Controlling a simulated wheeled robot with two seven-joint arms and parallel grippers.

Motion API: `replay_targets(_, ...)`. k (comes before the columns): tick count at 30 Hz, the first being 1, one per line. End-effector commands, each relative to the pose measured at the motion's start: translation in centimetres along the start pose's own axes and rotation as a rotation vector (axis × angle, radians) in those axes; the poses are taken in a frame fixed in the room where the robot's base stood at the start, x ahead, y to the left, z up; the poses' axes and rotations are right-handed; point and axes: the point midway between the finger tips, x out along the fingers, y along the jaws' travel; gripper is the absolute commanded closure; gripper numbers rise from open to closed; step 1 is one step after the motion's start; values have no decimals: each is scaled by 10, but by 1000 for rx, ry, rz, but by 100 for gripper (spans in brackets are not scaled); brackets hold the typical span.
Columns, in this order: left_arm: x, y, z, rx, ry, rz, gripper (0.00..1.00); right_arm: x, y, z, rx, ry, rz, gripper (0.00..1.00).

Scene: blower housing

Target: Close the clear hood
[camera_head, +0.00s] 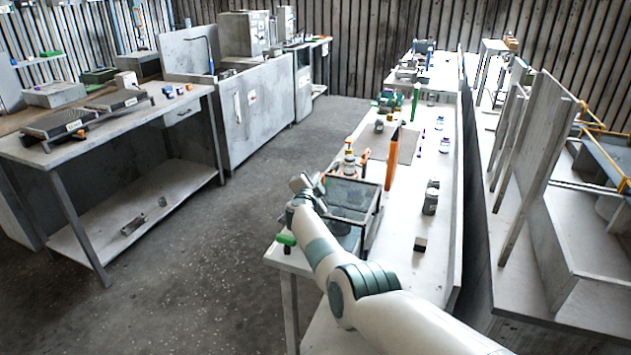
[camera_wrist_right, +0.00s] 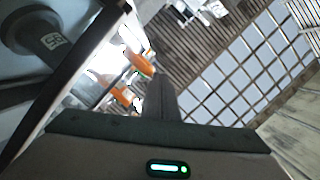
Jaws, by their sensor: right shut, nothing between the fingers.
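The clear hood (camera_head: 352,193) is a dark-framed, see-through box at the near left end of the long white bench. My arm hides part of it, and I cannot tell how far its panel is open. My right gripper (camera_head: 306,184) is at the hood's left side; its fingers are small and partly hidden here. In the right wrist view my gripper (camera_wrist_right: 162,98) is shut and empty. A dark frame bar (camera_wrist_right: 75,68), apparently the hood's, runs diagonally close by on the left, with a round dark part behind it. I cannot tell whether they touch. My left gripper is not in view.
A green-handled item (camera_head: 286,240) sits at the bench's near left corner. Orange-topped tools (camera_head: 392,158), a grey canister (camera_head: 430,198) and a small dark block (camera_head: 420,244) stand on the bench (camera_head: 405,225). Open floor (camera_head: 230,220) lies to the left.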

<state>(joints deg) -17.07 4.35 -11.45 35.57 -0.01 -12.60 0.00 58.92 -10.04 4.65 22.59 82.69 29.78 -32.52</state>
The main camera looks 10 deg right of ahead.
Motion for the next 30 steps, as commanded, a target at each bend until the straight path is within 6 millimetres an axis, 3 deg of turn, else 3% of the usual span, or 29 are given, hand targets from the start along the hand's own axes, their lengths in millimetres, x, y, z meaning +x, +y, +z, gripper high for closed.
replay_targets(20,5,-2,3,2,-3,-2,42,1,4,5,3,-2,0,100)
replay_targets(30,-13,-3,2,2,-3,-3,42,0,-10,-7,5,-1,0,100)
